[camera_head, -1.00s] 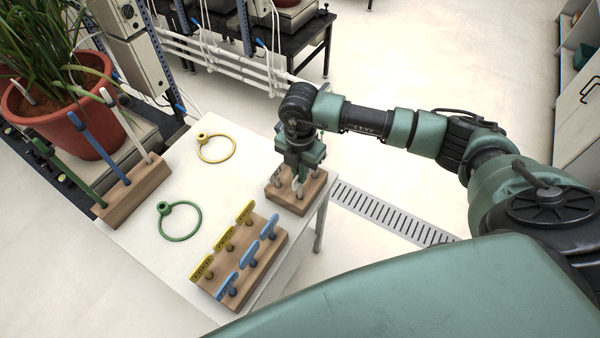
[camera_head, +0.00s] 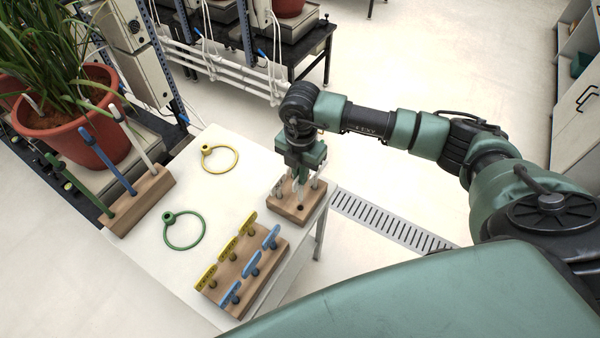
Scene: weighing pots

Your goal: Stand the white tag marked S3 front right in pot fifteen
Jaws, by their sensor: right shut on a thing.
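My right gripper (camera_head: 300,178) is above a small wooden block (camera_head: 285,208) at the right end of the white table. It is shut on a white tag, mostly hidden by the fingers. Another white tag (camera_head: 315,184) stands in the block beside it, and a dark empty hole shows in the block's top. I cannot read any marking on the tags. A red-brown pot (camera_head: 60,148) with a grassy plant stands at the far left; no number is readable on it. My left gripper is not in view.
A larger wooden block (camera_head: 262,283) holds yellow and blue tags. A yellow ring (camera_head: 236,163) and a green ring (camera_head: 203,232) lie on the white table (camera_head: 150,262). A wooden rack (camera_head: 150,200) with green, blue and white sticks stands between table and pot.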

